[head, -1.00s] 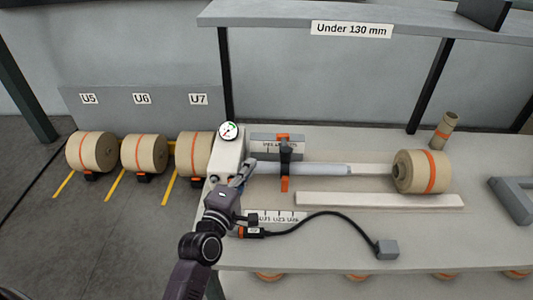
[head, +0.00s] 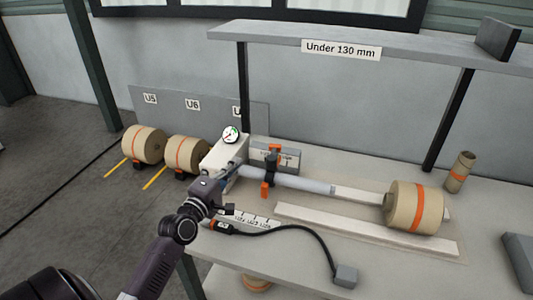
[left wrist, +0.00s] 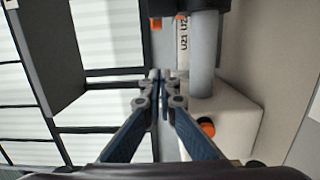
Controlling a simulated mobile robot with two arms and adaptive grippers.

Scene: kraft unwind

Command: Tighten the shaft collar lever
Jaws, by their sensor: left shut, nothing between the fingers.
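The shaft collar (head: 270,168) is a black ring with an orange lever (head: 264,189) hanging at its near side. It sits around the grey shaft (head: 305,183), which runs right from a white block (head: 222,152) with a dial gauge. My left gripper (head: 229,174) is at the shaft's block end, left of the collar and apart from the lever. In the left wrist view its fingers (left wrist: 161,78) are together and empty beside the shaft (left wrist: 204,60). The collar (left wrist: 203,5) is cut off at the top edge there, with an orange part (left wrist: 155,24) nearby. My right gripper is not in view.
A black cable (head: 295,227) runs to a grey box (head: 346,276) on the table (head: 290,265). A shelf (head: 400,45) overhangs the back. More rolls (head: 145,144) stand left.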

